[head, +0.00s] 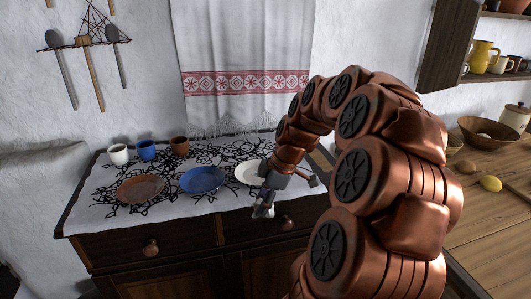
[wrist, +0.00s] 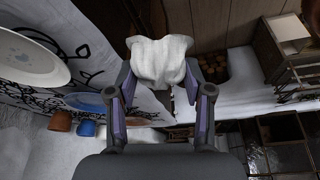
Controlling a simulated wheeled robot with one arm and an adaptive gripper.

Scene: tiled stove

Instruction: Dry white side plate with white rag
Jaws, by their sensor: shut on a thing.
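The white side plate (head: 248,174) lies on the embroidered cloth of the dresser, partly hidden behind my gripper in the head view. What looks like the same plate shows large at the upper left of the wrist view (wrist: 25,62). My gripper (head: 289,196) is at the dresser's front edge, right of and nearer than the plate, apart from it in the wrist view. In the wrist view my gripper is shut on the white rag (wrist: 158,60), which is bunched between its fingers.
A blue plate (head: 202,179) and a brown plate (head: 140,188) lie left of the white one. White (head: 118,154), blue (head: 147,150) and brown (head: 180,146) cups stand behind them. A wooden counter (head: 490,215) with a bowl (head: 488,133) is at the right.

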